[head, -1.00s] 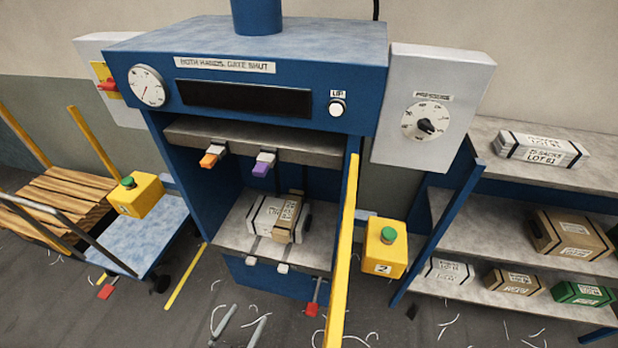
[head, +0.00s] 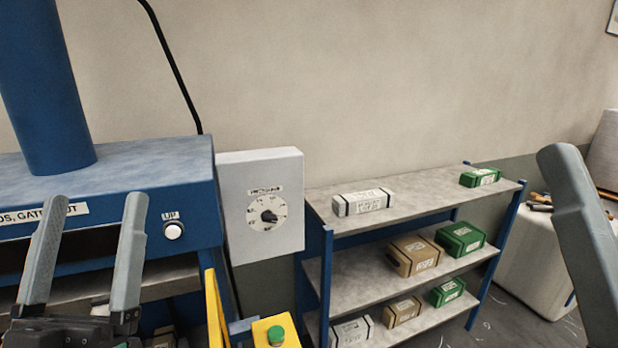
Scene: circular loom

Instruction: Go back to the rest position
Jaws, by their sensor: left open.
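My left gripper (head: 88,252) is at the lower left of the head view, in front of the blue press (head: 185,185). Its two grey fingers point up and stand apart, with nothing between them. A single grey finger-like part of my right gripper (head: 582,240) shows at the right edge, in front of the white bin. The rest of it is out of the picture, so its opening cannot be seen.
A shelf rack (head: 420,195) with white, brown and green boxes stands right of the press. A grey dial panel (head: 262,240) hangs between them. A yellow button box (head: 278,330) and a yellow bar (head: 215,310) are near the bottom. A white bin (head: 555,245) stands far right.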

